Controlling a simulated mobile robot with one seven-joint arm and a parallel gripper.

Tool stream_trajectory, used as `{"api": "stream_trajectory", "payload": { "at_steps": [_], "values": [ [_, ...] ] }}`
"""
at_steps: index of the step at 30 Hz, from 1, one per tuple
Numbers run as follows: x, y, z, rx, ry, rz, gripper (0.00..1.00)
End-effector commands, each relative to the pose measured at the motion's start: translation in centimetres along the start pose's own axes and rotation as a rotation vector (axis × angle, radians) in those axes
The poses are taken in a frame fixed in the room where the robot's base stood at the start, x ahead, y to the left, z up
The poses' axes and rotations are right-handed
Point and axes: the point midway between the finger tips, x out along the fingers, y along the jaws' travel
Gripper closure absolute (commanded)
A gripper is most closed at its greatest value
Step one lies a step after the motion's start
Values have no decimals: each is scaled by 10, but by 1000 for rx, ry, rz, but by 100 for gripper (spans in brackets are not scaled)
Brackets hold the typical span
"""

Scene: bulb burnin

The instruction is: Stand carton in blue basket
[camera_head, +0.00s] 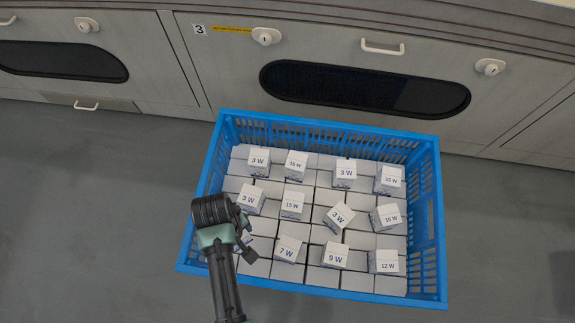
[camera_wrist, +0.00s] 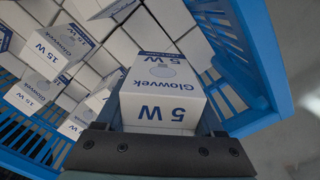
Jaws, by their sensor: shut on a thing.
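The blue basket (camera_head: 432,215) stands on the grey floor, and its rim also shows in the wrist view (camera_wrist: 262,60). My gripper (camera_head: 242,238) is over the left part of the basket, near its left wall. In the wrist view it is shut on a white and blue Glowvek carton marked 5 W (camera_wrist: 160,97). In the head view the held carton is mostly hidden behind my gripper. I cannot tell whether its bottom touches the cartons below.
Several small white cartons, such as one marked 9 W (camera_head: 335,256) and one marked 12 W (camera_head: 383,262), stand on a layer of plain white boxes in the basket. Some are turned askew. A grey cabinet front (camera_head: 345,30) with handles runs behind the basket.

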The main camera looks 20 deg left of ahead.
Motion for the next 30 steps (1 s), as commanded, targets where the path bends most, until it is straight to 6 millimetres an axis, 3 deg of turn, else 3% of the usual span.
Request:
{"api": "stream_trajectory", "payload": {
  "at_steps": [10, 18, 30],
  "values": [
    [7, -1, 0, -4, 0, 0, 88],
    [57, -1, 0, -3, -1, 0, 88],
    [102, 0, 0, -2, 1, 0, 88]
  ]
}}
